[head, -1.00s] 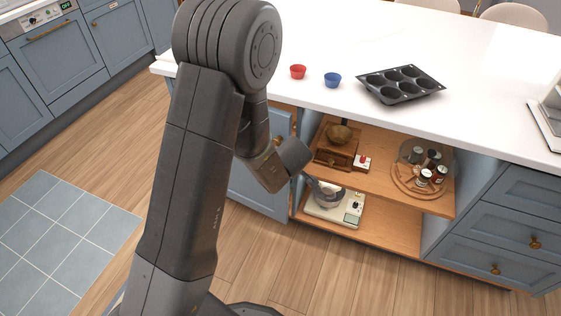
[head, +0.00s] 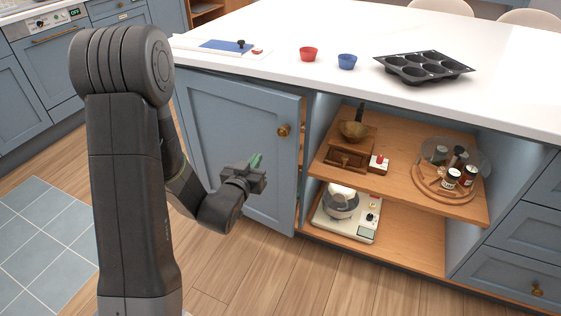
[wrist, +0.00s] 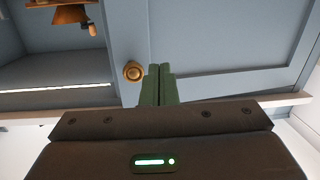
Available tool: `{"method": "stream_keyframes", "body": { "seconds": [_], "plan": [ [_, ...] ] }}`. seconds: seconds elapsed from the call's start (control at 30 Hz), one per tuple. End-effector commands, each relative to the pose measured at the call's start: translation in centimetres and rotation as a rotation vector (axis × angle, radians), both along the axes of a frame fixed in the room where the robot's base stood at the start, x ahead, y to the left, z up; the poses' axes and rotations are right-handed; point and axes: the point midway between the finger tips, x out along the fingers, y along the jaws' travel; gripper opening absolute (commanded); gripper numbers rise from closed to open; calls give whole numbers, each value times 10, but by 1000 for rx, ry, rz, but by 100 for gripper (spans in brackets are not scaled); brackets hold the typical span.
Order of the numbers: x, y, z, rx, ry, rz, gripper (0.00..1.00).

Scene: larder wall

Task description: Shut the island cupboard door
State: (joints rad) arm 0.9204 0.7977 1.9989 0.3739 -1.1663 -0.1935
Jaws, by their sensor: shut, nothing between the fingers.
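The island cupboard door (head: 235,150) is a blue framed panel with a round brass knob (head: 284,130) near its right edge. It appears to stand ajar, with a narrow gap showing wooden shelf edges beside that edge. My gripper (head: 255,161) is in front of the door, below and left of the knob. In the wrist view the green fingers (wrist: 160,84) are shut together and empty, just right of the knob (wrist: 133,71), over the door face (wrist: 220,45). I cannot tell whether the fingertips touch the door.
Right of the door, open shelves (head: 400,190) hold a grinder (head: 346,158), a scale with a bowl (head: 345,215) and a turntable of jars (head: 448,180). The white worktop (head: 330,30) above carries a muffin tin (head: 423,67) and red and blue cups. Wooden floor lies clear in front.

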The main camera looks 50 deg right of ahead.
Motion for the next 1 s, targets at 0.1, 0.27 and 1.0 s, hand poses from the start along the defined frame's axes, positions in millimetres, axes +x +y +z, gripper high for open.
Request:
{"method": "stream_keyframes", "body": {
  "seconds": [0.1,0.27,1.0],
  "plan": [
    [-9,15,-16,-36,-48,-101,0],
    [-19,27,-20,-62,-79,-189,0],
    [-12,-86,-20,-68,-86,-211,0]
  ]
}}
